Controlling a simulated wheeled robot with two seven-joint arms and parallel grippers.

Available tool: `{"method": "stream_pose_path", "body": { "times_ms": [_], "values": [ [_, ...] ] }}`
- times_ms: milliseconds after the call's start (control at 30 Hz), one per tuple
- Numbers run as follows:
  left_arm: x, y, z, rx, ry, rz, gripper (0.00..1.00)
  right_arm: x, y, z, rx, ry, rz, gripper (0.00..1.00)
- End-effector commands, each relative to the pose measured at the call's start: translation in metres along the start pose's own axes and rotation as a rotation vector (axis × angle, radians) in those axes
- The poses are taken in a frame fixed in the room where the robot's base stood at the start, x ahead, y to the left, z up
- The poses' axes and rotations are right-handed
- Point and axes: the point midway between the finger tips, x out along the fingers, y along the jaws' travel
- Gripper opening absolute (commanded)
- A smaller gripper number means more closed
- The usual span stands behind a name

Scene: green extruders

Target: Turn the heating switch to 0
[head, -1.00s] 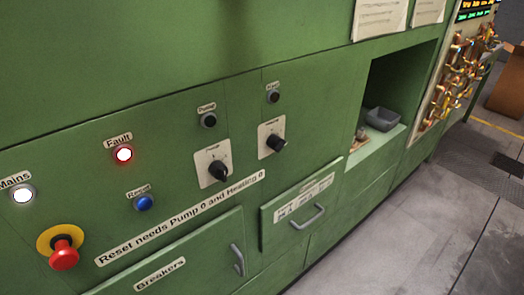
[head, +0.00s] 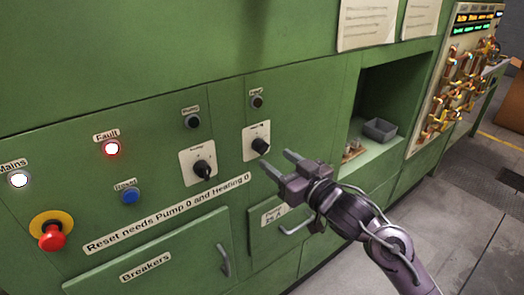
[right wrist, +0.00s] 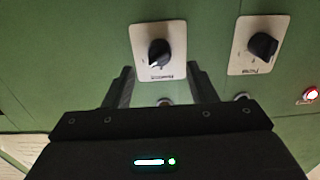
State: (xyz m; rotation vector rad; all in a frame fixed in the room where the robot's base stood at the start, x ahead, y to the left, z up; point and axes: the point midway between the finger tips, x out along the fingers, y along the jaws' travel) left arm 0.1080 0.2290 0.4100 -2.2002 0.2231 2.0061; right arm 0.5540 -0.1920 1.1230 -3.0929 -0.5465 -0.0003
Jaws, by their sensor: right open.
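The heating switch (head: 261,146) is a black rotary knob on a pale plate on the green panel, right of the similar pump switch (head: 203,172). In the right wrist view, where labels appear upside down, the heating switch (right wrist: 159,52) lies above and between the fingertips, with the pump switch (right wrist: 262,46) to its right. The heating knob is turned off upright; its setting is too small to read. My right gripper (head: 278,160) is open and empty, just right of and below the heating knob, apparently apart from it. My left gripper is out of view.
A lit red Fault lamp (head: 111,148), blue Reset button (head: 131,196) and red emergency knob (head: 51,235) are at the left. A drawer handle (head: 299,227) sits below my right gripper. An open niche with a grey bin (head: 380,129) is to the right.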

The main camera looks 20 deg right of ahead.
Motion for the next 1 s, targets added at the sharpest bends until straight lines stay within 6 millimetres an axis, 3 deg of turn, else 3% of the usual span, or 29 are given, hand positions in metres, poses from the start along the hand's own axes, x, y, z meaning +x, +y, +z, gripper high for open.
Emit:
{"method": "stream_pose_path", "body": {
  "times_ms": [300,700,1000],
  "values": [
    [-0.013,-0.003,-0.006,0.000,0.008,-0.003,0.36,0.046,0.001,-0.002,0.001,0.002,0.002,0.51],
    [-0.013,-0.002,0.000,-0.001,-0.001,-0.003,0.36,0.054,0.001,0.000,-0.001,0.000,0.001,0.50],
    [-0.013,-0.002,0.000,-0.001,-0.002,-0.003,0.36,0.054,0.001,0.000,-0.001,0.000,0.001,0.11]
  ]
}}
